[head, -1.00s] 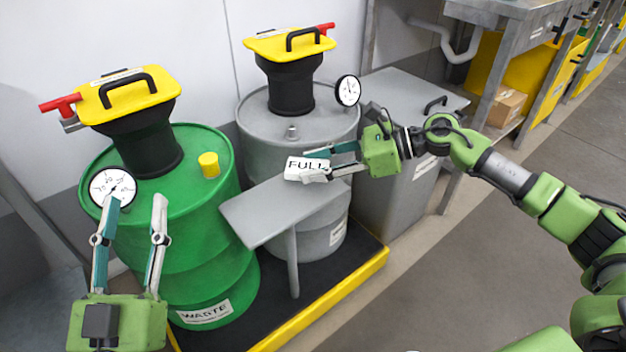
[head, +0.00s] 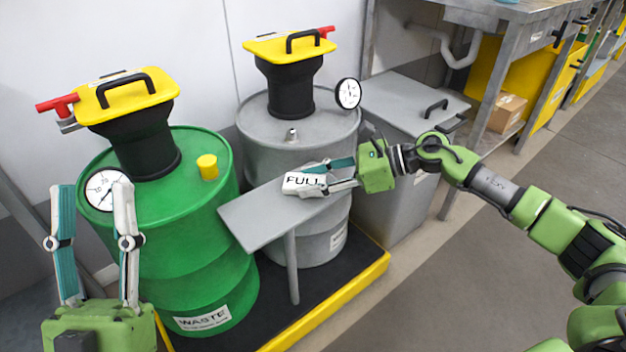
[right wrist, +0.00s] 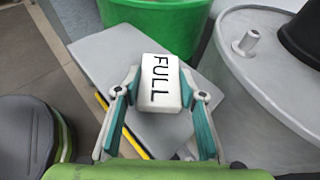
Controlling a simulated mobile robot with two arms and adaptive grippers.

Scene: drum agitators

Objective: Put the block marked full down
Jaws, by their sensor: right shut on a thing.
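The white block marked FULL (head: 303,183) is between the fingers of my right gripper (head: 327,176), over the right part of the small grey shelf (head: 262,212). In the right wrist view the block (right wrist: 160,85) shows its lettered face, with a finger on each side, and the shelf (right wrist: 98,57) lies beneath. I cannot tell whether the block touches the shelf. My right gripper is shut on it. My left gripper (head: 92,195) is open and empty, in front of the green drum.
A green drum (head: 200,265) labelled WASTE and a grey drum (head: 265,135) stand behind the shelf, both with yellow-lidded black funnels and dial gauges. A yellow-edged black platform (head: 320,305) lies under them. A grey bin (head: 395,190) stands right. The left part of the shelf is clear.

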